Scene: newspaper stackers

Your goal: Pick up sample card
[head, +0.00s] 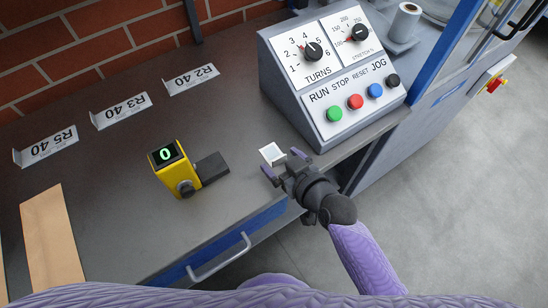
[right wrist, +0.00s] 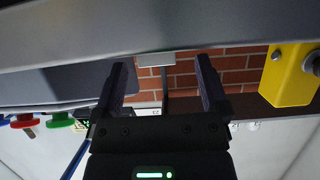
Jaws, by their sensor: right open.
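The small white sample card (head: 272,153) lies near the front edge of the grey bench, left of the control console. My right gripper (head: 285,163) comes in from the front right, open and empty. Its two purple-tipped fingers are spread, with the card just beyond the tips. In the right wrist view, a pale flat piece that looks like the card (right wrist: 155,59) shows between the open fingers (right wrist: 162,63), against the bench edge. I cannot tell whether a finger touches it. My left gripper is not in view.
A yellow gauge (head: 172,165) reading 0 stands left of the card with a dark block (head: 211,167) beside it. The console (head: 335,75) with knobs and coloured buttons rises behind right. Paper labels and a brown sheet (head: 52,240) lie left. A drawer handle (head: 218,258) juts from the front.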

